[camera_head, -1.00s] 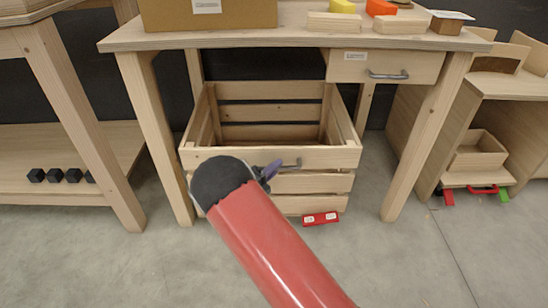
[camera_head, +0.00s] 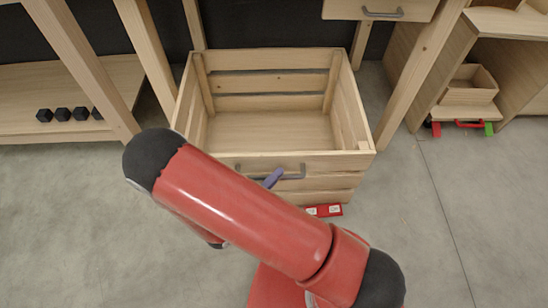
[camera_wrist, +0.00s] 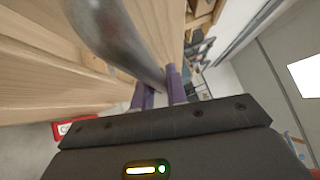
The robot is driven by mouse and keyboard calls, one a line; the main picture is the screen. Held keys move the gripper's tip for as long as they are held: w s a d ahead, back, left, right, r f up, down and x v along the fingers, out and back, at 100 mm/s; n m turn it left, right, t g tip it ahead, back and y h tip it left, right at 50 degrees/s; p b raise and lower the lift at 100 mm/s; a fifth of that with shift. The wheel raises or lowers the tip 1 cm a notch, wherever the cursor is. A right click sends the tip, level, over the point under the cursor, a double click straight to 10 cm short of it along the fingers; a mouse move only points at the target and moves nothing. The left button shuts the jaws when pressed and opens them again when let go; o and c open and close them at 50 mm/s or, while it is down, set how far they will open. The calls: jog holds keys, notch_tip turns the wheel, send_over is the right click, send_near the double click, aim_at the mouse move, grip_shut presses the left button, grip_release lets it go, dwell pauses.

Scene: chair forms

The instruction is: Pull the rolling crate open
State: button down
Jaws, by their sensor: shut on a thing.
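The rolling crate (camera_head: 335,182) is an empty-looking slatted wooden box on the floor, standing out in front of the workbench. Its grey bar handle (camera_head: 298,172) is on the upper front slat. My gripper (camera_head: 273,178) is at this handle, with its purple fingers showing past my red arm. In the wrist view my gripper (camera_wrist: 158,88) has its two fingers closed around the metal handle (camera_wrist: 118,42), close to the wooden front. My arm hides the crate's lower left front corner.
A red object (camera_head: 324,210) with white labels lies on the floor by the crate's front. A bench leg (camera_head: 425,75) stands right of the crate, and a drawer (camera_head: 380,9) is above. Black cubes (camera_head: 62,114) sit on the left shelf. Open floor lies at the right front.

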jog(key=shift+s, duration=0.6)
jog(key=c, duration=1.4)
grip_release()
jog(key=v, duration=0.8)
jog(key=shift+b, duration=0.3)
